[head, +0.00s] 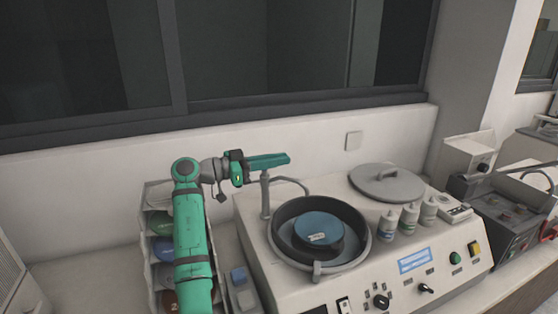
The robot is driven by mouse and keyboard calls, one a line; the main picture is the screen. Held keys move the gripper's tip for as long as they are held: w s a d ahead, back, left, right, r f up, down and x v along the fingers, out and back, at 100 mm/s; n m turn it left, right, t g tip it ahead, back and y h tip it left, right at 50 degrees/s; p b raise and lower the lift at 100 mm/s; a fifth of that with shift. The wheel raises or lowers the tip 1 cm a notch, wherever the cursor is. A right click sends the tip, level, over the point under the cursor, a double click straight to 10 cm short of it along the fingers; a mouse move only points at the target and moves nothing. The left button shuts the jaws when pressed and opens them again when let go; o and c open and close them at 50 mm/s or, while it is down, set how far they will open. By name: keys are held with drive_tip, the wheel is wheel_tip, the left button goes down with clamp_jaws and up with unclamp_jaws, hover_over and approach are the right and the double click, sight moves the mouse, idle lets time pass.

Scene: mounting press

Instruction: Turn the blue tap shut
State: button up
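My gripper (287,158) has green fingers that reach level to the right, over the top of a grey upright post (265,198). A thin curved pipe (293,181) runs from this post toward the bowl. I cannot make out a blue tap handle; the top of the post is partly hidden by the fingers. The fingers overlap in this side view, so I cannot tell whether they are open or shut, or touching the post. The post stands on the left back of the cream machine (345,290), beside its dark round bowl (275,240).
A blue disc (318,226) with a white label lies in the bowl. A grey round lid (388,182) and several small bottles (409,220) are on the machine's right. A rack with coloured bowls (163,250) stands left, behind my arm. A wall rises behind.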

drive_tip(key=o, duration=0.3)
drive_tip(key=shift+w+d+f, duration=0.1)
drive_tip(key=shift+f, duration=0.15)
drive_tip(key=shift+r, duration=0.1)
drive_tip(key=shift+a, duration=0.2)
drive_tip(key=shift+r, duration=0.15)
drive_tip(key=s+r, duration=1.2)
drive_tip(key=s, duration=0.2)
drive_tip(key=shift+a+r, duration=0.25)
drive_tip(key=shift+r, duration=0.1)
drive_tip(key=shift+d, duration=0.1)
